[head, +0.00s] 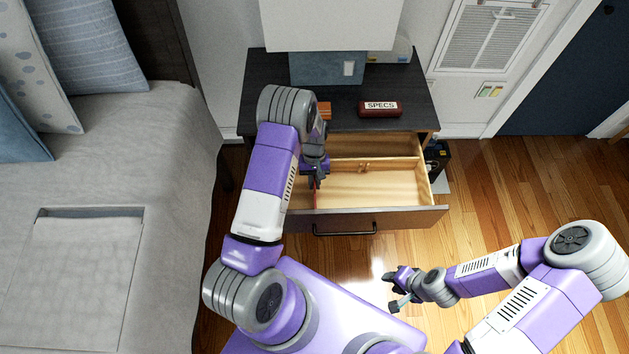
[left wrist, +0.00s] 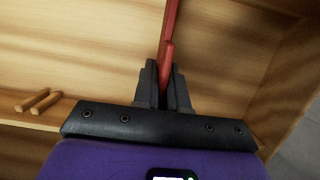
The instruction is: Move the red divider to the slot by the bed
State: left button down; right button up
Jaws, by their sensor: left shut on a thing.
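The red divider (head: 316,197) shows as a thin red strip in the left part of the open wooden drawer (head: 375,190), largely hidden by my left gripper (head: 316,177). In the left wrist view the red divider (left wrist: 170,28) stands between the fingers of my left gripper (left wrist: 164,80), which is shut on it. The slots by the bed side are hidden by my arm. I cannot tell whether the divider is seated. My right gripper (head: 393,290) is open and empty, in front of the drawer over the floor.
A light wooden partition (head: 395,163) with small pegs (head: 363,167) crosses the drawer. The dark nightstand top (head: 345,120) holds a red SPECS case (head: 380,108) and a blue-grey box (head: 325,68). The bed (head: 170,130) is on the left. The drawer's right side is empty.

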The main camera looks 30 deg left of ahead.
pick_arm(q)
jog(key=shift+f+b, duration=0.85)
jog(key=shift+f, duration=0.4)
jog(key=c, duration=1.1)
grip_release()
jog(key=shift+p+v, duration=1.15)
jog(key=shift+v, duration=2.7)
